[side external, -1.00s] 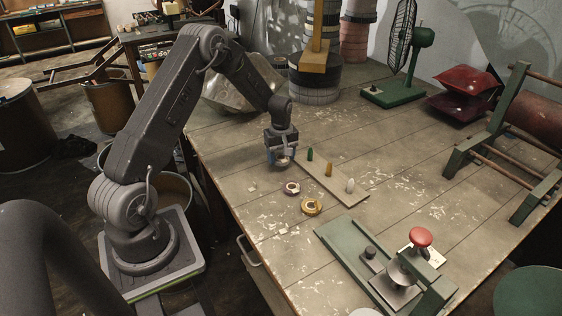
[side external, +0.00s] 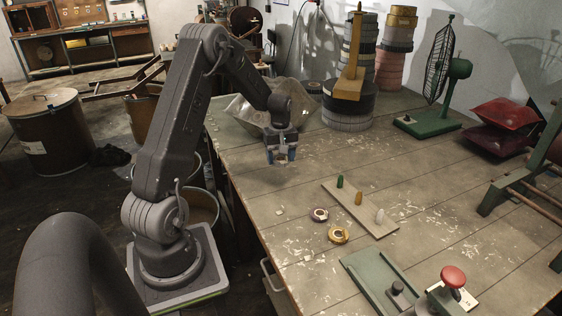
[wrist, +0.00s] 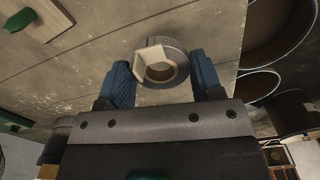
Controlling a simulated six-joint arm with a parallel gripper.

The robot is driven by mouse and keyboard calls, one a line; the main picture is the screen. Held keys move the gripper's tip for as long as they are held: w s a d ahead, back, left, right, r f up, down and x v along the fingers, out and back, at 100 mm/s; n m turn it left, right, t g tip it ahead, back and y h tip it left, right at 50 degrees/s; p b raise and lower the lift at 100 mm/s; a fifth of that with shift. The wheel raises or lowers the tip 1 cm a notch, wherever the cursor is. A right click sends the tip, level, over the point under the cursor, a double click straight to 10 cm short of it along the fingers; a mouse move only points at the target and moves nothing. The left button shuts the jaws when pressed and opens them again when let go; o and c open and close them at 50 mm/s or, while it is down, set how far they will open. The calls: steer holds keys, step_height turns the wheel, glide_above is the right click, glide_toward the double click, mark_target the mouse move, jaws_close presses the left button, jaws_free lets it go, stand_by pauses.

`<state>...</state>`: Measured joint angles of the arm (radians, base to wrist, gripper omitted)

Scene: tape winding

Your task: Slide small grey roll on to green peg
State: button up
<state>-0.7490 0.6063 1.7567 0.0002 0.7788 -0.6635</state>
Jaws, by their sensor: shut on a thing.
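My gripper (side external: 281,159) is shut on the small grey roll, above the table's left part. In the wrist view, the grey roll (wrist: 182,58) sits between the two blue fingers of my gripper (wrist: 163,76), its tan core facing the camera and a pale flap across it. The green peg (side external: 340,182) stands upright on a flat board (side external: 349,205), right of and nearer the camera than my gripper. The roll is apart from the peg. The board's end also shows at the top left of the wrist view (wrist: 48,20).
A green dispenser (side external: 375,278) stands in front. Stacked large rolls (side external: 348,104) stand behind.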

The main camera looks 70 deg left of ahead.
steer(key=w+d, duration=0.3)
steer(key=w, duration=0.8)
glide_above(341, 176)
steer(key=shift+w+a+r, duration=0.1)
steer(key=shift+a, duration=0.1)
steer(key=shift+f, duration=1.85)
steer(key=shift+f, duration=0.1)
step_height(341, 176, down, 4)
steer(key=o, duration=1.2)
steer(key=shift+r, duration=3.55)
